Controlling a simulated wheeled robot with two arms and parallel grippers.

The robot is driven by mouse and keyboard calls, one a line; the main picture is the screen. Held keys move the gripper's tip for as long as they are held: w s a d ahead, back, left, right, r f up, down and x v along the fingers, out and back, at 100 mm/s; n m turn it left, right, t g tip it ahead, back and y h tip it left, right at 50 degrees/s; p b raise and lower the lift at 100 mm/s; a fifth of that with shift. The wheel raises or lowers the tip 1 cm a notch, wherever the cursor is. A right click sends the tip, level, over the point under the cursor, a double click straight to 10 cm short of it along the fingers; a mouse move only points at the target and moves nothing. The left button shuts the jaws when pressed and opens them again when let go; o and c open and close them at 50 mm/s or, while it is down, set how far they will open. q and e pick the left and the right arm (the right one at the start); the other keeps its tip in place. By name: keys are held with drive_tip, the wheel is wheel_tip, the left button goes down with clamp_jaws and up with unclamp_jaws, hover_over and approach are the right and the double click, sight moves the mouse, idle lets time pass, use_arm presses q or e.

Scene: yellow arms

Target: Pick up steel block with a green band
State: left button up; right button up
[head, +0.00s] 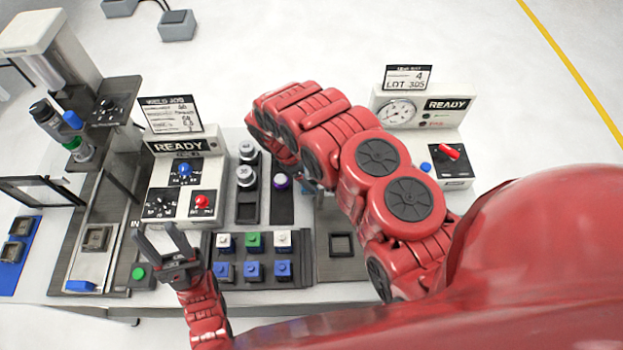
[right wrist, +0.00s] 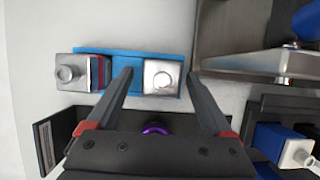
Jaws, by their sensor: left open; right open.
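In the right wrist view a steel block (right wrist: 163,79) with a round top sits on a blue tray (right wrist: 112,60). No green band shows on it from this angle. A second steel block (right wrist: 78,72) with a red and dark band sits at the tray's left end. My right gripper (right wrist: 160,74) is open, its fingertips on either side of the first block, with no clear contact; in the head view my right arm hides it. My left gripper (head: 160,233) is open and empty in the head view, above the table's front left.
A rack (head: 210,255) holds several white, green and blue blocks. Steel knobs (head: 246,177) stand in a dark holder behind it. READY consoles (head: 176,147) stand left and right, and a press (head: 50,50) at far left. A metal plate (right wrist: 235,45) edges the right wrist view.

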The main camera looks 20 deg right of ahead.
clamp_jaws()
idle(0.4)
idle(1.0)
